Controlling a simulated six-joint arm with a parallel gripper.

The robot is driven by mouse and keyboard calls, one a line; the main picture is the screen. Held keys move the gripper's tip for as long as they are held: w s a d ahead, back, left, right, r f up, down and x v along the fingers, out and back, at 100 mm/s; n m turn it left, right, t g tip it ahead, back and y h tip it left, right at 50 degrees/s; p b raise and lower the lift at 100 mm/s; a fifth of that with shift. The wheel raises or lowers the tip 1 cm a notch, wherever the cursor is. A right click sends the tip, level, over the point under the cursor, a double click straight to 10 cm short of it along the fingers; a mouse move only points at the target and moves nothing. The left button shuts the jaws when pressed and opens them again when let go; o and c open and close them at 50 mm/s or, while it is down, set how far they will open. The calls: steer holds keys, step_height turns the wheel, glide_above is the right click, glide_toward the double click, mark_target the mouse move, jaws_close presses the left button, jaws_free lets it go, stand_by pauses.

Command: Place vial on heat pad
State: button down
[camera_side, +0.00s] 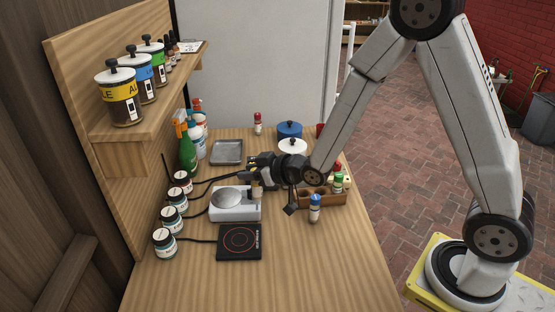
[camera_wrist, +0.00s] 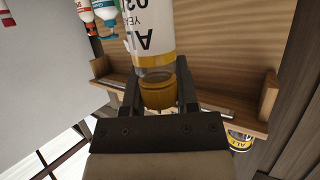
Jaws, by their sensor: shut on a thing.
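My gripper (camera_side: 257,172) is shut on a vial (camera_side: 257,189) and holds it near the right end of a white device with a round metal plate (camera_side: 226,198). I cannot tell from the side view whether the vial touches the device. In the wrist view the vial (camera_wrist: 150,36) has a white label with black print and a yellow-brown cap between the fingers of my gripper (camera_wrist: 158,82). The heat pad (camera_side: 239,254), a flat black square with a red ring, lies just in front of the white device. Its top is bare.
Several white-capped jars (camera_side: 165,242) line the left edge, with dark cables among them. A wooden rack (camera_side: 332,199) with vials stands at right, and a blue-capped vial (camera_side: 314,208) stands before it. A metal tray (camera_side: 227,152) lies behind. The front of the table is clear.

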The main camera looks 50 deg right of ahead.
steer(key=a+n+y, duration=0.1)
steer(key=a+y, duration=0.1)
steer(key=a, duration=0.5)
steer(key=shift+s+a+f+n+g, duration=0.15)
steer(key=shift+s+a+n+g, duration=0.15)
steer(key=shift+a+n, duration=0.1)
steer(key=shift+f, duration=2.2)
steer(key=shift+f, duration=0.1)
steer(key=shift+f, duration=1.65)
steer(key=shift+f, duration=0.15)
steer(key=shift+c, duration=1.8)
jaws_free()
